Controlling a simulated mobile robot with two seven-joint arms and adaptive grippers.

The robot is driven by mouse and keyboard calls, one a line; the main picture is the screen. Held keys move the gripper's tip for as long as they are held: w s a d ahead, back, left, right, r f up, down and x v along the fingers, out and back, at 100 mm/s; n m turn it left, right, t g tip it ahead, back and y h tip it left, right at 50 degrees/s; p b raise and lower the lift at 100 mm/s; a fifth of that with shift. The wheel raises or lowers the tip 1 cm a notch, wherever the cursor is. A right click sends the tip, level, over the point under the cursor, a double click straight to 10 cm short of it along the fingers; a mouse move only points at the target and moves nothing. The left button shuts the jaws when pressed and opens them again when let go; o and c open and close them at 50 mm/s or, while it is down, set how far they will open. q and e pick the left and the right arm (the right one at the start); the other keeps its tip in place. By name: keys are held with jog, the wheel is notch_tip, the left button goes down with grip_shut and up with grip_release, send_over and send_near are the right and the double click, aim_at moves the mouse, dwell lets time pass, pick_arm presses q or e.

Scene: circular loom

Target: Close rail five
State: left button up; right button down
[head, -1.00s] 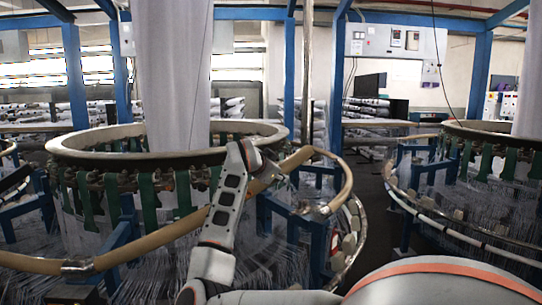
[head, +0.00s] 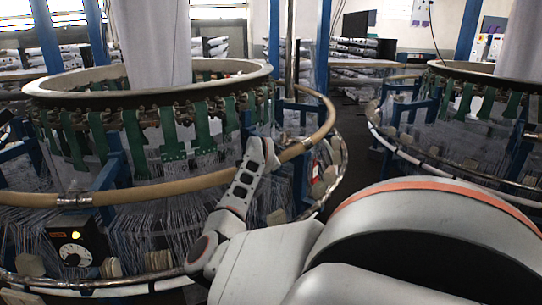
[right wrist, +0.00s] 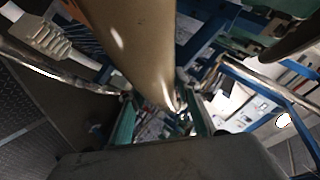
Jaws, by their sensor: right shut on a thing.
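The loom's tan tubular rail (head: 165,188) curves around the front of the near loom. My right gripper (head: 270,160) is at the rail's right front, shut on the rail. In the right wrist view the rail (right wrist: 130,45) runs down between the fingers of the right gripper (right wrist: 160,122). A metal joint (head: 74,200) shows on the rail at the left. Just right of my gripper, the rail meets another tan stretch (head: 326,112) at a metal fitting (head: 303,143). They look in line, but I cannot tell whether the ends touch. My left gripper is out of view.
The near loom has a pale upper ring (head: 150,97) with green straps below. A black control box (head: 78,246) with a dial stands at the lower left. Another loom (head: 470,72) stands at the right. A lower metal rail with pale blocks runs around the near loom.

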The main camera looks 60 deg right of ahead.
jog(key=shift+s+a+f, duration=0.1)
jog(key=shift+a+f, duration=0.05)
jog(key=shift+f, duration=0.6)
jog(key=c, duration=1.7)
grip_release()
jog(key=shift+o, duration=1.2)
jog(key=shift+f, duration=0.1)
jog(key=shift+r, duration=0.35)
notch_tip(320, 180, up, 10)
jog(key=shift+f, duration=0.1)
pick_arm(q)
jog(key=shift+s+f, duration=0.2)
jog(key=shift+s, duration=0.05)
